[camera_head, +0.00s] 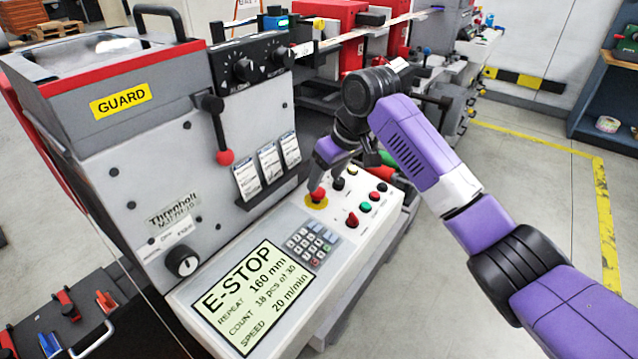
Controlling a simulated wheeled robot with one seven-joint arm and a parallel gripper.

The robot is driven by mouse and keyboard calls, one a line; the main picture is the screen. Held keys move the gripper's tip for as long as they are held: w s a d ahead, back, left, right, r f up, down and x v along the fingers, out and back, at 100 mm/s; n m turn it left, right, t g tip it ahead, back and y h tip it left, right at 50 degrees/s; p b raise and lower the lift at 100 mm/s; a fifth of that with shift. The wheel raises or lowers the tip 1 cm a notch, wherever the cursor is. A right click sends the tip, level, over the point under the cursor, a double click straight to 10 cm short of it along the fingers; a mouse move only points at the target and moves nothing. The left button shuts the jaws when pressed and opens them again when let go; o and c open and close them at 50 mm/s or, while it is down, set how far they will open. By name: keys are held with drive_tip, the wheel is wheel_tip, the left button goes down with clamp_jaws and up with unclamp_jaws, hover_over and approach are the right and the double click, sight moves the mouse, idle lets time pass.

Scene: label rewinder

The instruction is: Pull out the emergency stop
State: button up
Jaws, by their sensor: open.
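The emergency stop is a red button (318,196) on a yellow round base, on the sloped white control panel (375,215) of the machine. The panel's display (250,298) reads "E-STOP". My purple arm reaches in from the right. My gripper (318,184) points down at the red button, with its fingertips at or just above the top of it. The gap between the fingers is hard to make out, and I cannot tell whether they touch the button.
A red-knobbed lever (224,157) hangs from the machine's front on the left. The floor to the right is clear.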

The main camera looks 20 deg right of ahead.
sight(318, 191)
drive_tip(key=shift+x, duration=2.35)
clamp_jaws()
